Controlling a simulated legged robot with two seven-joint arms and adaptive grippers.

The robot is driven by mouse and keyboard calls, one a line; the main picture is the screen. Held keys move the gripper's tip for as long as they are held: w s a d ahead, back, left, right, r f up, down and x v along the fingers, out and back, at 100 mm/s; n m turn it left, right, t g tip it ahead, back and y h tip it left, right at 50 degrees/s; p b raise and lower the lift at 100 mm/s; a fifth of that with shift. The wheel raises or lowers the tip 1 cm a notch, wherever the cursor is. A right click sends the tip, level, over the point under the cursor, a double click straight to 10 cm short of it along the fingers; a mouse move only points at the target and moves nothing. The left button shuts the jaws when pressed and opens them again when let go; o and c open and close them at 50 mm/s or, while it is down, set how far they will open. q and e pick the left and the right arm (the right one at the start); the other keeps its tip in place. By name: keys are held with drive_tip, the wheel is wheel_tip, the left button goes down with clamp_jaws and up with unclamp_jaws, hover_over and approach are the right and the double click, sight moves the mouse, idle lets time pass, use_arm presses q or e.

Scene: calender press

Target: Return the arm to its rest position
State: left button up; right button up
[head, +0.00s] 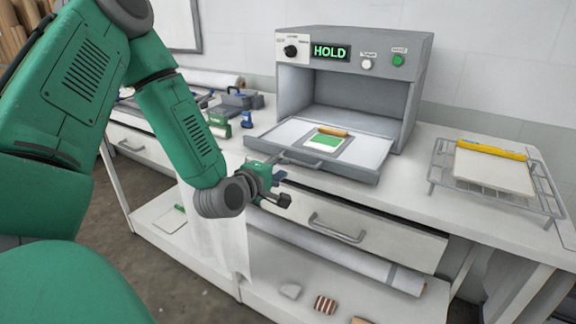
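My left arm is green and comes in from the left in the head view. Its gripper (277,189) is small and dark, in front of the press tray (362,163) and close to its handle. Whether its fingers are apart or closed is too small to tell, and I see nothing clearly held in it. The grey calender press (350,85) stands on the bench with its display reading HOLD. Its tray is pulled out and carries a green and white sheet (326,141) with a tan roller or strip at its back edge. My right gripper is not in view.
A wire rack (438,181) at the right holds a cream slab with a yellow bar. Tools and a toolbox (241,100) lie at the left of the bench. Below are a drawer (350,222), a long roll and a lower shelf. Floor is free at the lower left.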

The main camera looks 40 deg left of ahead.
use_arm(q)
drive_tip(key=shift+v, duration=1.25)
drive_tip(key=shift+f, duration=0.1)
